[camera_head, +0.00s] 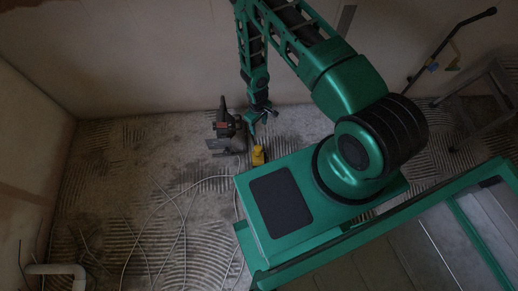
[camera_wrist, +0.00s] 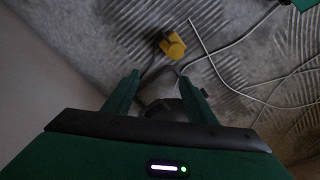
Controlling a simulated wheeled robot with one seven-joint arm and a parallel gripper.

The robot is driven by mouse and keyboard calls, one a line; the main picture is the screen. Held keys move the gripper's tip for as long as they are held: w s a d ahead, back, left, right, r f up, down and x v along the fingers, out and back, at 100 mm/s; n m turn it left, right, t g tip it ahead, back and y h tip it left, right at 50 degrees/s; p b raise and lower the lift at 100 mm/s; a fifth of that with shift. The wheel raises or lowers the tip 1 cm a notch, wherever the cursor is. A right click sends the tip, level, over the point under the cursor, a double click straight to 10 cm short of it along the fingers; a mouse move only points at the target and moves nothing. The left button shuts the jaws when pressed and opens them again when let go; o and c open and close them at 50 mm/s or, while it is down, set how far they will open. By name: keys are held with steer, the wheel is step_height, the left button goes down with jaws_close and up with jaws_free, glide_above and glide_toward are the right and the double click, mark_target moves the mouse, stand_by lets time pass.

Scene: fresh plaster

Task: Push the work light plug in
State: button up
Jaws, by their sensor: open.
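A small yellow connector (camera_head: 258,155) lies on the ridged floor below my gripper (camera_head: 262,112). In the wrist view the yellow connector (camera_wrist: 173,45) shows a dark part on one side, beyond my fingertips. My gripper (camera_wrist: 157,72) is open, its green fingers spread apart and not touching the connector. A dark lead runs from near the connector toward a dark rounded thing (camera_wrist: 166,106) between or behind the fingers. A dark device with a reddish part (camera_head: 224,126), perhaps the work light, stands left of my gripper. I cannot tell whether plug and socket are joined.
Pale cable (camera_head: 150,225) loops across the floor on the left, and a cable (camera_wrist: 208,55) passes right of the connector. A white pipe bend (camera_head: 60,269) is at lower left. A ladder-like stand (camera_head: 490,95) and a dark pole (camera_head: 440,48) are at right. Walls close the back.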

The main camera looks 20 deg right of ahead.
glide_above(258, 148)
step_height(258, 148, down, 6)
steer(key=shift+s+f+n, duration=0.1)
steer(key=shift+f+n, duration=0.2)
steer(key=shift+f, duration=0.2)
step_height(258, 148, down, 10)
steer(key=shift+f, duration=0.1)
steer(key=c, duration=1.3)
